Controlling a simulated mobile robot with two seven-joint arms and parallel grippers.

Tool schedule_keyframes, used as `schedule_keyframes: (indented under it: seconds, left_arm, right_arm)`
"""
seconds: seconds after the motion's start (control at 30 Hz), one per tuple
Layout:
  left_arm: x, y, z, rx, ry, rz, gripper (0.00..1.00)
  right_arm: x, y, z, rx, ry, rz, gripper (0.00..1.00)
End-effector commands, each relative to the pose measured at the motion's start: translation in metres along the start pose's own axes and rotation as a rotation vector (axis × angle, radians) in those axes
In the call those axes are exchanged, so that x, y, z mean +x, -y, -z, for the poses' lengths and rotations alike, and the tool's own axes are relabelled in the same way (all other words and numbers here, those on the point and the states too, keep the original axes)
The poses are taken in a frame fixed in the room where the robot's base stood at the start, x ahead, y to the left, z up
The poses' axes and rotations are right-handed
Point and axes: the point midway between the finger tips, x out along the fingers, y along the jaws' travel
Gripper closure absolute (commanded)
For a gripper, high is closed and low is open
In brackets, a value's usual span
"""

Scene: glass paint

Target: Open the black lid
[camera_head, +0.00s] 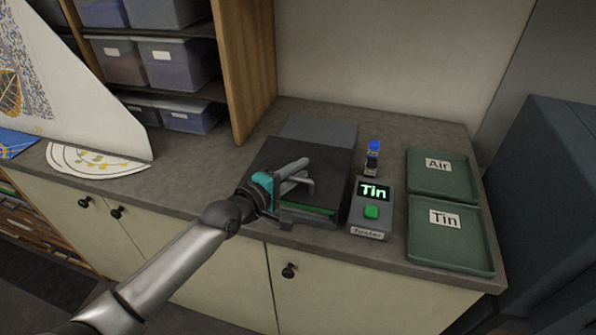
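The black lid (325,165) is a flat dark panel on a low box on the counter, in the middle of the head view. It looks down flat, though my gripper covers part of it. A thin green strip (308,208) shows along the box's front edge. My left gripper (311,172), with a teal band behind its fingers, is over the front part of the lid. Its two grey fingers are apart, with nothing seen between them. I cannot tell whether they touch the lid. My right gripper is out of view.
A tester (371,212) reading "Tin" stands close right of the box, with a blue-capped bottle (373,158) behind it. Green trays marked "Air" (438,185) and "Tin" (455,252) lie further right. A grey panel (319,130) lies behind the lid. Shelving (252,75) rises back left.

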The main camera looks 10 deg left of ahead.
Motion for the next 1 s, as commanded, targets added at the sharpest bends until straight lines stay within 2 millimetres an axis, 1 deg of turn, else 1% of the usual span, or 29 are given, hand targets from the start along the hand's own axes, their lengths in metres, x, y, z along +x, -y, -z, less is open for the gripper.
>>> schedule_keyframes:
  seconds: [0.2, 0.43, 1.0]
  left_arm:
    - [0.0001, -0.0002, -0.0002, 0.0, 0.0, 0.0, 0.74]
    - [0.0, -0.0002, -0.0002, 0.0, 0.0, -0.001, 1.0]
    - [-0.0002, -0.0001, -0.0001, 0.0, 0.0, 0.0, 1.0]
  right_arm:
    - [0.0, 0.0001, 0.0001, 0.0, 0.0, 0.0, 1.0]
    - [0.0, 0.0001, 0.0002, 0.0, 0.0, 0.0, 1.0]
    - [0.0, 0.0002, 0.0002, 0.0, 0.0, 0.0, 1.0]
